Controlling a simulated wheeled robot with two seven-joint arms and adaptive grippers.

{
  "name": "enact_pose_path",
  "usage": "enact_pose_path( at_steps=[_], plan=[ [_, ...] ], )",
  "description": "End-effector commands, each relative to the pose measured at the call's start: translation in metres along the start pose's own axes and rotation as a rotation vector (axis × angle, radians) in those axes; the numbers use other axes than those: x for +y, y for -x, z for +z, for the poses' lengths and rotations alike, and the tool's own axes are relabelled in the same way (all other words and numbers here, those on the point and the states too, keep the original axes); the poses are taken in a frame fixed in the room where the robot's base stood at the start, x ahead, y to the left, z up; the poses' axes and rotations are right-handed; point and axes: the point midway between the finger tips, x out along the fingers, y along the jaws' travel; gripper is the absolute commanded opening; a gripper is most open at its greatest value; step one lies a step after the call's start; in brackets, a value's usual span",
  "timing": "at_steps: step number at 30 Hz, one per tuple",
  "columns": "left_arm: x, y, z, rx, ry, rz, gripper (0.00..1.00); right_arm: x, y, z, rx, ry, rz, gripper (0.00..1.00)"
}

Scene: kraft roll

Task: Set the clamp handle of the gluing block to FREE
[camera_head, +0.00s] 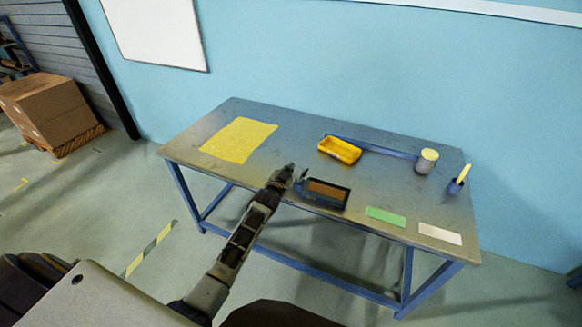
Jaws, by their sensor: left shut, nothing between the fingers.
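The gluing block (325,193) looks like a dark blue-black box with a brown top, near the front edge of the table, right of the middle. My left arm reaches up from the bottom, and my left gripper (287,171) is shut and empty at the block's left end. A small dark part, possibly the clamp handle, shows at that end close to the fingertips. I cannot tell whether the fingers touch it, and its setting and any FREE marking are too small to read. My right gripper is not in view.
On the grey table (225,125) lie a yellow sheet (239,139), a yellow tray (340,150), a blue bar (380,148), a grey can with a yellow top (426,161), a blue cup with a yellow stick (457,183), a green card (386,216) and a white card (440,233).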

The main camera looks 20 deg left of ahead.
Motion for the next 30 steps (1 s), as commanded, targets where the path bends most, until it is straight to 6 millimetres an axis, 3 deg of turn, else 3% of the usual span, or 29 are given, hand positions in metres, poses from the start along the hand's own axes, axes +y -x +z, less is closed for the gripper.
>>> enact_pose_path(
  at_steps=[9,30],
  plan=[
    [-0.006,-0.003,0.012,-0.002,0.197,0.050,0.00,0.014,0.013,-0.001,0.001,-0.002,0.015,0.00],
    [-0.007,-0.005,0.021,0.000,0.192,0.049,0.00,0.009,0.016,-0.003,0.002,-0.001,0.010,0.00]
  ],
)
